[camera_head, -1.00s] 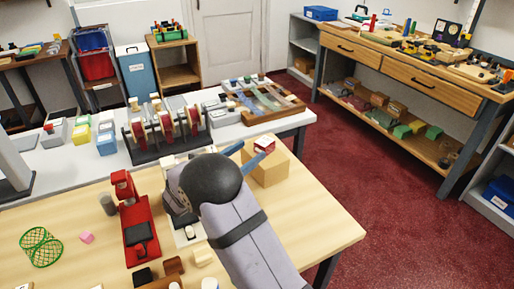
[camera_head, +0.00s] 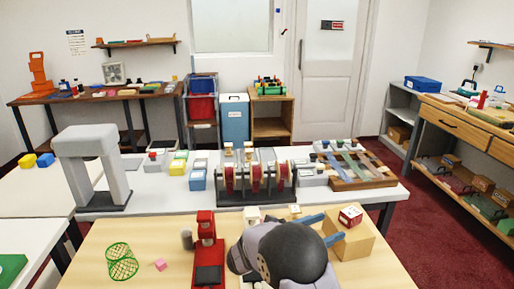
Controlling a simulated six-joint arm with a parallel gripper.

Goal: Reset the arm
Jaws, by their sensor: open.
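My gripper (camera_head: 334,226) shows as two blue fingers reaching out to the right from behind the dark rounded joint of my arm. The fingers are apart, with nothing seen held between them. Their tips are close to a cardboard-coloured box (camera_head: 357,243) at the right of the wooden table. A small red and white item (camera_head: 350,216) lies on top of that box, just beyond the fingertips. I cannot tell whether a finger touches the box. My arm hides the gripper's body and part of the table.
On the wooden table (camera_head: 135,240) stand a red press-like device (camera_head: 207,255), a green wire basket (camera_head: 122,262) and a pink cube (camera_head: 160,265). Behind, a white counter holds a rack of red reels (camera_head: 254,178) and a wooden swatch tray (camera_head: 350,170). A grey arch (camera_head: 92,165) stands left.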

